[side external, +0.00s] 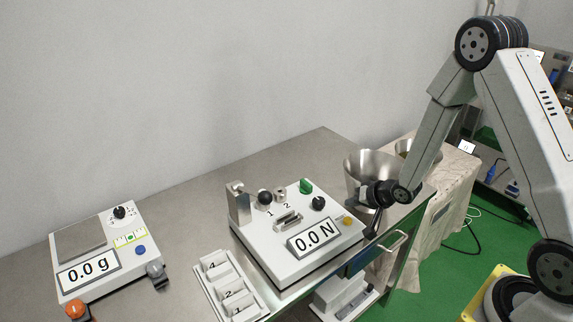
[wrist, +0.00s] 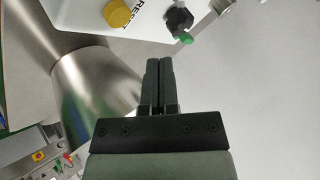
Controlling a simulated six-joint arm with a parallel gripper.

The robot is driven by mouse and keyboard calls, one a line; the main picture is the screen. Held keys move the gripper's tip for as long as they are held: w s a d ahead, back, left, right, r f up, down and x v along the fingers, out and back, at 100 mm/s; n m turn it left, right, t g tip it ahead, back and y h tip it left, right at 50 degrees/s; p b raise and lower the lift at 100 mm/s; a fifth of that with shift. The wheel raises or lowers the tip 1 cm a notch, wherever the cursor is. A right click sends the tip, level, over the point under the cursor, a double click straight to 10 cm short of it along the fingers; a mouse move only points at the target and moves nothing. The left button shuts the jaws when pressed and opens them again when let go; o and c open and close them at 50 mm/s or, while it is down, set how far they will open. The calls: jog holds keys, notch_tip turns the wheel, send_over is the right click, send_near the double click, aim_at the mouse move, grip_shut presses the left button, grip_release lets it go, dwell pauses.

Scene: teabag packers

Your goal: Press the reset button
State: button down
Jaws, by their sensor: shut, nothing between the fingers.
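The reset button is a round yellow button (side external: 347,220) on the right end of the white force-gauge box (side external: 290,262), whose display reads 0.0 N. In the wrist view the yellow button (wrist: 118,13) is at the top, beside the printed word RESET. My gripper (side external: 370,234) is just right of the box's right end in the side view, fingers pointing down, apart from the button. In the wrist view my gripper (wrist: 160,62) is shut and empty, its tips below and right of the button in the picture.
A steel bucket (side external: 362,163) stands close behind my gripper; it fills the left of the wrist view (wrist: 85,95). A black knob (side external: 318,203) and a green switch (side external: 306,186) are near the button. A scale (side external: 135,252) reading 0.0 g and a numbered tray (side external: 207,287) stand left.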

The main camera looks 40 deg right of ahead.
jog(key=shift+r, duration=0.8)
jog(key=s+a+r+n+g, duration=0.3)
jog(key=s+a+r+n, duration=0.1)
jog(key=s, duration=0.3)
jog(key=s+a+r+n+g+h, duration=0.1)
jog(key=s+a+r+n+g, duration=0.2)
jog(key=s+r, duration=0.3)
jog(key=shift+s+a+n+g, duration=0.35)
jog(key=shift+s+a, duration=0.3)
jog(key=shift+s, duration=0.35)
